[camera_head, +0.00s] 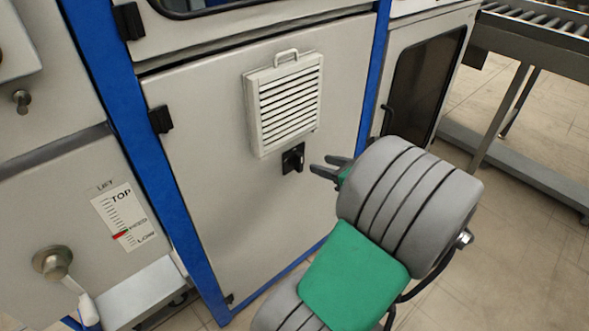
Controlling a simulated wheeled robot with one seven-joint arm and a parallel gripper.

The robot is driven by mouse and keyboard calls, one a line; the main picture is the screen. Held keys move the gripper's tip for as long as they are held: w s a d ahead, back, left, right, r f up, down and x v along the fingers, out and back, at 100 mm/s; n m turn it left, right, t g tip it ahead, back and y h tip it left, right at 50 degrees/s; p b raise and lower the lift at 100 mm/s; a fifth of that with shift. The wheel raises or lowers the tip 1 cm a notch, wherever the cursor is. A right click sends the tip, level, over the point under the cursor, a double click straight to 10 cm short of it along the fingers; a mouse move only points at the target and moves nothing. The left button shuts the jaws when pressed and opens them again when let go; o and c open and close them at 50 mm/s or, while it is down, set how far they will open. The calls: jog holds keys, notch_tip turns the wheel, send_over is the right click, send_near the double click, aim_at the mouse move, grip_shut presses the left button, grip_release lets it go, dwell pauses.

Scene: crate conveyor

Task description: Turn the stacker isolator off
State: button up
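The stacker isolator looks to be the small black rotary switch (293,158) on the grey cabinet door, just below the white louvred vent. Its exact handle angle is too small to read. My gripper (322,167) is just right of the switch in the picture, with its two dark fingers pointing left towards it. The fingers are apart, with a gap between them, and nothing shows in the gap. The fingertips look apart from the switch. My grey and green arm hides the lower right of the door.
The white louvred vent (284,101) with a top handle juts from the door above the switch. Blue frame posts (139,150) edge the cabinet. At left are a lift scale (124,217) and a crank knob (53,263). A roller conveyor (540,40) stands at upper right, with open tiled floor below.

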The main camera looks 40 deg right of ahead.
aim_at(302, 159)
jog(key=x, duration=0.2)
jog(key=b+x, duration=0.1)
jog(key=x, duration=0.2)
jog(key=b+x, duration=0.1)
jog(key=x, duration=0.2)
jog(key=shift+a+r, duration=0.15)
jog(key=shift+a, duration=0.25)
grip_shut()
jog(key=shift+d, duration=0.15)
